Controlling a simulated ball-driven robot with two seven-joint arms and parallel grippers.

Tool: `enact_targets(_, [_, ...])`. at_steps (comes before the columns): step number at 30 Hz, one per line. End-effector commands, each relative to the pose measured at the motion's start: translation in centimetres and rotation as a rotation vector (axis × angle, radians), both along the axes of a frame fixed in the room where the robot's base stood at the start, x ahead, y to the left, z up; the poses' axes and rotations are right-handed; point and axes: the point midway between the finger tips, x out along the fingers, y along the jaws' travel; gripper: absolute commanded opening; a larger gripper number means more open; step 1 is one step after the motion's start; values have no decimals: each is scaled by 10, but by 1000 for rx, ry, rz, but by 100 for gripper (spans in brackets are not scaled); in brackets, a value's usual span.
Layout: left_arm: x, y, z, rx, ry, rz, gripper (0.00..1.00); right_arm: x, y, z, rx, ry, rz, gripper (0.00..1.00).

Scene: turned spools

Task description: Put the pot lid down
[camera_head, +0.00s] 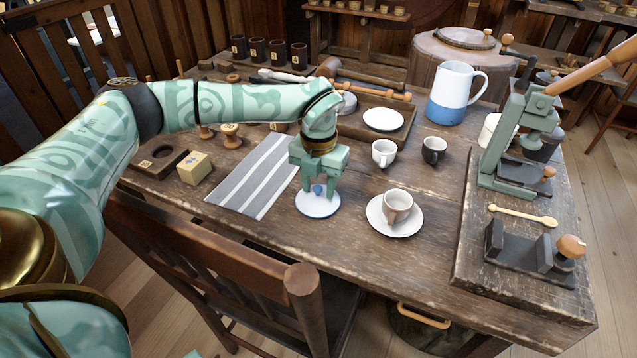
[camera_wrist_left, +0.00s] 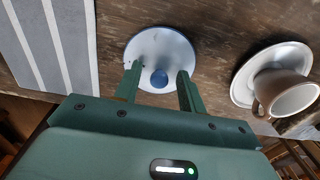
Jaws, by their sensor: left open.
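The pot lid (camera_head: 318,207) is a white disc with a blue rim and a blue knob. It lies flat on the wooden table, just right of the striped cloth's front end. It also shows in the left wrist view (camera_wrist_left: 163,50), with its blue knob near the gap between my fingers. My left gripper (camera_head: 319,190) points down over the lid, its fingers apart on either side of the knob. It is open; in the left wrist view (camera_wrist_left: 157,84) a gap shows between finger and knob. My right gripper is not in view.
A cup (camera_head: 397,206) on a saucer (camera_head: 378,218) stands right of the lid. A grey striped cloth (camera_head: 254,177) lies to the left. A white cup (camera_head: 384,153) and a dark cup (camera_head: 434,150) stand behind. A chair back (camera_head: 200,250) is in front of the table.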

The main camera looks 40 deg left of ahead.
Motion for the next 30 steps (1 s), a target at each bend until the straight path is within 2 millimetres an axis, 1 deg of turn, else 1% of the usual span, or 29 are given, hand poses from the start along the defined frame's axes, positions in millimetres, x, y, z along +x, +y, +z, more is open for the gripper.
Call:
enact_targets(4, [0, 0, 2, 0, -1, 0, 40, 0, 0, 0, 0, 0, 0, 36])
enact_targets(7, [0, 0, 15, 0, -4, 0, 40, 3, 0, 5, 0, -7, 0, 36])
enact_targets(11, [0, 0, 46, 0, -8, 1, 40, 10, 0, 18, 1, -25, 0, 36])
enact_targets(15, [0, 0, 81, -1, -9, 1, 40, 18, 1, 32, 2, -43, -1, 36])
enact_targets(18, [0, 0, 101, 0, -6, 1, 40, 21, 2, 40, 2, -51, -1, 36])
enact_targets(21, [0, 0, 114, -1, -4, 0, 40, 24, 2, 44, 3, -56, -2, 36])
enact_targets(25, [0, 0, 122, -1, -1, 0, 40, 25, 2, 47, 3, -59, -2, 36])
enact_targets(30, [1, 0, 122, -1, 1, 0, 40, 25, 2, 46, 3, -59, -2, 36])
